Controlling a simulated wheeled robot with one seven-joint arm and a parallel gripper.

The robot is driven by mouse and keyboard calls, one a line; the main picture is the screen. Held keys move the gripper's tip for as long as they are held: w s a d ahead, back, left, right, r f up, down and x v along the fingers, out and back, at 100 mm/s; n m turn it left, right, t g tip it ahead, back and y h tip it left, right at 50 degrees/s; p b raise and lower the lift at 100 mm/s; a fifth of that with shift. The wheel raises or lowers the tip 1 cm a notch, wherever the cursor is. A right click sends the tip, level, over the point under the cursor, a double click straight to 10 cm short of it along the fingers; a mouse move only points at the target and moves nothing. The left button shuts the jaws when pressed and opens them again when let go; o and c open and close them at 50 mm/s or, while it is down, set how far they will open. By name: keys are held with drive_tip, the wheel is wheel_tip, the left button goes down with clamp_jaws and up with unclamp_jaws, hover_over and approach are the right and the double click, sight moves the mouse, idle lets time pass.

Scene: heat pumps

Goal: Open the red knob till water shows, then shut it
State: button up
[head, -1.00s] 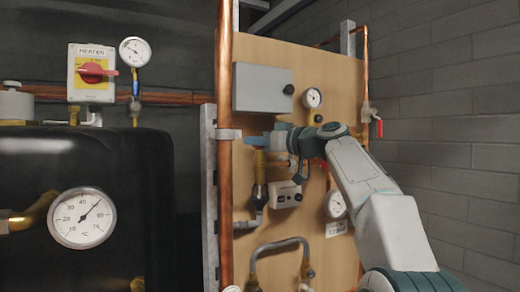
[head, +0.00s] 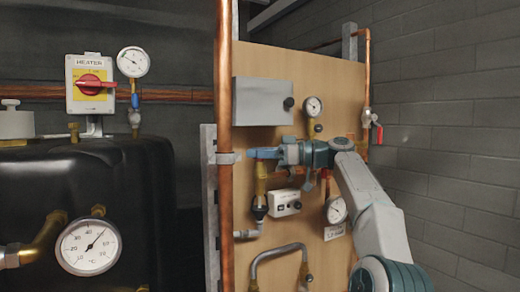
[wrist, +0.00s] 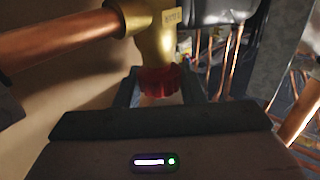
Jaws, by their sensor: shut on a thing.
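The red knob (wrist: 160,82) shows in the wrist view, under a brass valve body (wrist: 152,35) on a copper pipe. My gripper (wrist: 160,94) has its fingers on either side of the knob and is shut on it. In the head view my gripper (head: 258,153) reaches left across the wooden board, just above a brass fitting (head: 262,180). The knob is hidden behind my gripper there.
A grey box (head: 262,100) sits just above my gripper. A white-faced device (head: 285,203) and a curved grey pipe (head: 275,252) are below. A thick copper pipe (head: 224,80) stands close left. A red lever valve (head: 377,134) is at the board's right edge.

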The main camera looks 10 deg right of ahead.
idle(0.3)
drive_tip(key=o, duration=1)
